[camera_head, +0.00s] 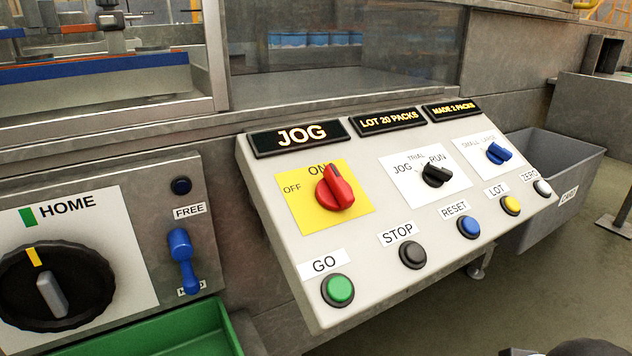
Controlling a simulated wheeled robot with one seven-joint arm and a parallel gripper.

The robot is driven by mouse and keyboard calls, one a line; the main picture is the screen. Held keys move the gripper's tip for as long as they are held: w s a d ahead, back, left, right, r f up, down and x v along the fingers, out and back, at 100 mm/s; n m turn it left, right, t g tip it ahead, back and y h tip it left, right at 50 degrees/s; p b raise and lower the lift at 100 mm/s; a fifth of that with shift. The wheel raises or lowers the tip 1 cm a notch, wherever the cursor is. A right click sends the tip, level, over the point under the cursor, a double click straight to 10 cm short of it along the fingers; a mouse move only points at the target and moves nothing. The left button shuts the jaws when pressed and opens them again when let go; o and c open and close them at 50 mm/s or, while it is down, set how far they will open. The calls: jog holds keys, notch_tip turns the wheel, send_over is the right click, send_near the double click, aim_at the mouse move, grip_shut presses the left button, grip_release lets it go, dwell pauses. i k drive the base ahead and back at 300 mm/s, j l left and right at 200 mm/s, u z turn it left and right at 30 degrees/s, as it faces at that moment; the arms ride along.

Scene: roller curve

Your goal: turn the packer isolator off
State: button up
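The packer isolator is a red rotary knob (336,187) on a yellow plate (352,217) at the left of the sloped grey control panel (290,260). The plate reads ON above the knob and OFF to its left. The knob's raised grip points up, towards ON. The display (300,137) above it reads JOG. My gripper's fingers are not in view. Only a dark rounded shape shows at the bottom right edge, and I cannot tell what it is.
A black selector (436,174) and a blue selector (498,153) sit right of the isolator. A green GO button (338,290) and several other buttons line the panel's lower edge. A HOME dial (55,287) and blue lever (182,255) are left. A grey bin (560,165) stands right.

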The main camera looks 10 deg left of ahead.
aim_at(333, 192)
jog(key=u, duration=0.95)
jog(key=k, duration=0.1)
jog(key=i+j+z, duration=0.1)
